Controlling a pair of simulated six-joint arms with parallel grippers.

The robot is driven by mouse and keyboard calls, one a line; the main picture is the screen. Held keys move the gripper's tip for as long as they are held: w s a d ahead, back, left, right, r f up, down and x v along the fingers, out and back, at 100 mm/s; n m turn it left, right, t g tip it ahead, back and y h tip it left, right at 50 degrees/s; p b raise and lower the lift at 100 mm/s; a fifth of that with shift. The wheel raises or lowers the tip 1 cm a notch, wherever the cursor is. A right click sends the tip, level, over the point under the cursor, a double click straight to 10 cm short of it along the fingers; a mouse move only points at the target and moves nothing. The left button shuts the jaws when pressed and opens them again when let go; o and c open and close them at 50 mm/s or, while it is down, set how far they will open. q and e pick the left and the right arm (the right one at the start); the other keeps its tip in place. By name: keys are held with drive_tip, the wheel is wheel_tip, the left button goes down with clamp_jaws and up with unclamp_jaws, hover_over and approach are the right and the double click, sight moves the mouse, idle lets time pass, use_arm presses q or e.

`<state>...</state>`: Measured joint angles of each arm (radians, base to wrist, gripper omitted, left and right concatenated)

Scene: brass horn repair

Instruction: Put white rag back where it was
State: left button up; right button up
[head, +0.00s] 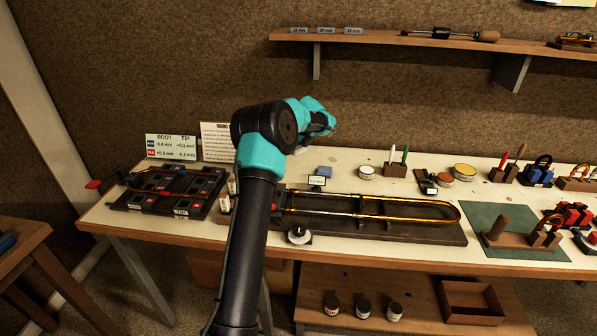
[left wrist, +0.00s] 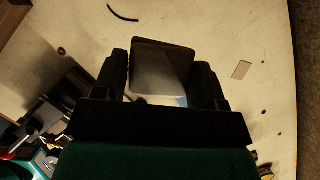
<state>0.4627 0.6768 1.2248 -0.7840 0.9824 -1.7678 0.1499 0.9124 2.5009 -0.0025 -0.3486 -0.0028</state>
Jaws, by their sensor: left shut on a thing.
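My left gripper (head: 316,122) is held above the back of the bench, left of the middle, in the head view. My own wrist and arm hide most of its fingers there. In the left wrist view, the fingers of this gripper (left wrist: 162,72) are on both sides of a rounded, square-cornered piece, shaded grey, which I take to be the white rag (left wrist: 163,66). It is held between the fingers, above the pale bench top. In the head view, only a small pale patch shows under the wrist, too little to identify. My right gripper is not in view.
A dark board with a long brass slide (head: 410,201) lies on the bench in front. A dark tray (head: 165,192) stands at left. A small blue block (head: 324,171), a white tin (head: 366,172) and a pen holder (head: 395,171) stand along the back. A shelf (head: 400,40) hangs above.

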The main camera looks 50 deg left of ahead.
use_arm(q)
hover_over(295, 171)
drive_tip(key=d, duration=0.1)
drive_tip(key=shift+d+f, duration=0.2)
drive_tip(key=shift+f, duration=2.05)
drive_tip(key=shift+f, duration=0.1)
drive_tip(key=shift+f, duration=2.45)
drive_tip(key=shift+f, duration=0.15)
drive_tip(key=o, duration=0.9)
drive_tip(key=v, duration=1.2)
drive_tip(key=shift+r, duration=0.25)
drive_tip(key=shift+a, duration=0.1)
